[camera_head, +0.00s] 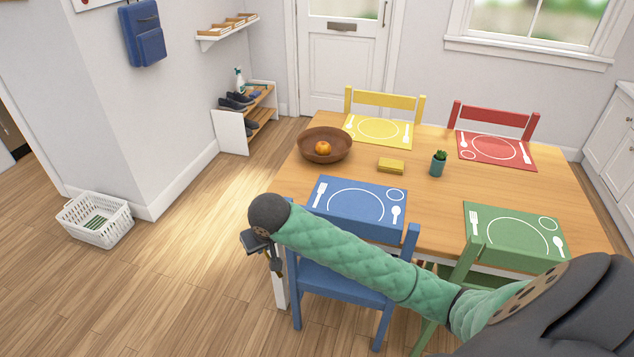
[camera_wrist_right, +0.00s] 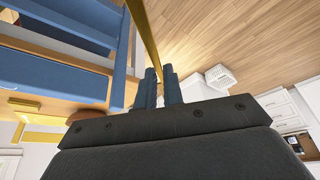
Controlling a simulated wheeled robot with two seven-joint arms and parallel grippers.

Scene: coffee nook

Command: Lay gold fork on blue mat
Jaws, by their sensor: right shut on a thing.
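The blue mat (camera_head: 345,186) lies flat on the near left part of the wooden table. It bears white outlines of a fork, plate, spoon and cup. My right gripper (camera_head: 272,262) hangs in front of the table's near left corner, beside the blue chair and off the mat. In the right wrist view its fingers (camera_wrist_right: 164,88) are shut on a long thin gold piece, the gold fork (camera_wrist_right: 146,38). The fork's far end runs out of that view. My left gripper is not in view.
The blue chair (camera_head: 345,282) stands at the table's near side, with its back before the mat. The green chair and green mat (camera_head: 510,215) are to its right. The blue mat is clear.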

